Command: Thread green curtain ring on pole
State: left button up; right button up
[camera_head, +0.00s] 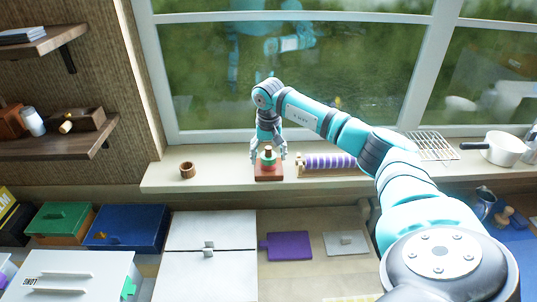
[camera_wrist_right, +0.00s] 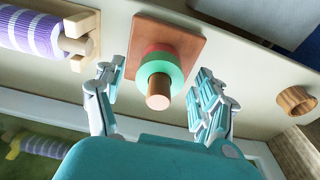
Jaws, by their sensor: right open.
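The green curtain ring (camera_wrist_right: 177,73) is around the upright wooden pole (camera_wrist_right: 158,97), above a red ring (camera_wrist_right: 156,49). The pole stands on a square reddish-brown base (camera_wrist_right: 190,35); in the head view this base (camera_head: 269,175) is on the windowsill. My right gripper (camera_head: 268,158) is over the stand. In the right wrist view its fingers (camera_wrist_right: 155,80) are spread to either side of the green ring, with visible gaps. It holds nothing. My left gripper is not in view.
A purple-and-white striped roll (camera_head: 328,162) on a wooden holder is just right of the stand. A small wooden cup (camera_head: 187,170) stands to its left on the windowsill (camera_head: 225,176). The window is close behind. Boxes and a purple board (camera_head: 288,246) lie below the sill.

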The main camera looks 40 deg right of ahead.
jog(key=shift+r, duration=0.1)
jog(key=shift+s+a+r+p, duration=0.1)
jog(key=shift+s+r+p, duration=0.05)
jog(key=shift+r+p, duration=0.9)
jog(key=shift+s+a+r+p, duration=0.1)
jog(key=shift+r+p, duration=0.65)
jog(key=shift+r, duration=0.6)
jog(key=shift+r, duration=0.1)
notch_tip(320, 180, up, 12)
jog(key=s, duration=0.1)
jog(key=shift+a, duration=0.45)
jog(key=shift+f, duration=0.2)
